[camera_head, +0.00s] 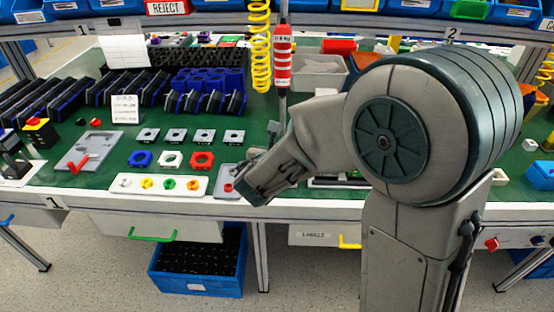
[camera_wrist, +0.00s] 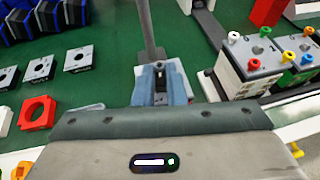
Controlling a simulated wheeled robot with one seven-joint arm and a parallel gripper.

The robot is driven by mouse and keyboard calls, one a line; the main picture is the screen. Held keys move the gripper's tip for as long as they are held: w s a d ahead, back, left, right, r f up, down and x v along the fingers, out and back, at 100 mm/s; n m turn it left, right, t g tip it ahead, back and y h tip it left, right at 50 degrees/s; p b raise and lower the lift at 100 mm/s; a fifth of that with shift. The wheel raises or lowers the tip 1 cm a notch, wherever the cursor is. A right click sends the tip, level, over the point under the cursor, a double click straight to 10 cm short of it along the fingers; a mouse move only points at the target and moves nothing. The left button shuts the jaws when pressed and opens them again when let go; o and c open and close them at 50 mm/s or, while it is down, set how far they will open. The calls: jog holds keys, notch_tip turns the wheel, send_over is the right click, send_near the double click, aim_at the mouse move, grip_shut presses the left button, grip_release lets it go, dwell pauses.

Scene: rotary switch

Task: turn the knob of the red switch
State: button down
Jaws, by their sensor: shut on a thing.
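My gripper (camera_wrist: 160,80) shows at the centre of the wrist view, with its blue-grey fingers close together around something dark and small. I cannot make out what they hold. In the head view, my gripper's body covers most of its fingers. A grey plate (camera_head: 228,173) with a small red knob (camera_head: 228,187) lies just left of my gripper in the head view. My gripper's body hides that knob in the wrist view. Another grey plate (camera_head: 97,147) with a red lever (camera_head: 79,164) lies farther left. I cannot tell for sure which is the red switch.
A white tray (camera_head: 125,183) with coloured knobs lies at the table's front edge. Blue, white and red ring plates (camera_head: 202,160) lie behind it. A grey bar (camera_wrist: 150,30) stands beyond my fingers. Boxes with coloured knobs (camera_wrist: 250,65) stand to the right. A red-white tool (camera_head: 283,65) hangs above.

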jog(key=shift+s+d+f+n+y+b, duration=0.1)
jog(key=shift+d+n+y+b, duration=0.05)
jog(key=shift+n+y+b, duration=0.45)
jog(key=shift+d+f+n+y+b, duration=0.1)
jog(key=shift+n+y+b, duration=0.25)
jog(key=shift+b, duration=0.45)
jog(key=shift+y, duration=0.25)
jog(key=shift+r, duration=0.2)
jog(key=c, duration=1.5)
grip_release()
jog(key=shift+p+v, duration=0.5)
jog(key=shift+v, duration=6.4)
jog(key=shift+f, duration=0.15)
